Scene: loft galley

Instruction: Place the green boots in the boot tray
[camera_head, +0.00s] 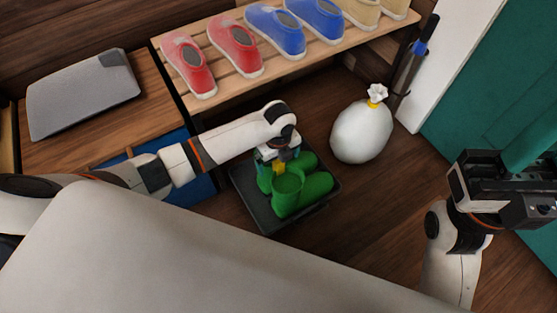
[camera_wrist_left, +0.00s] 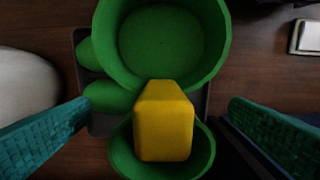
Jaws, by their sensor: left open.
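The green boots (camera_head: 288,188) stand inside the dark boot tray (camera_head: 247,203) on the floor, openings up. In the left wrist view, one boot's round opening (camera_wrist_left: 160,45) is at the top and a second green opening (camera_wrist_left: 125,155) is below it. A yellow block (camera_wrist_left: 165,125) sits at the boots' rims. My left gripper (camera_head: 278,163) is right above the boots. Its teal fingers are spread wide on either side of the yellow block and lower boot, without visible contact. My right gripper (camera_head: 500,188) is at the right, away from the boots; its fingertips are unclear.
A slatted rack (camera_head: 285,75) with red, blue and tan shoes stands behind the tray. A white tied bag (camera_head: 362,135) stands to the tray's right. A wooden cabinet (camera_head: 55,152) with a grey case (camera_head: 85,92) is at left.

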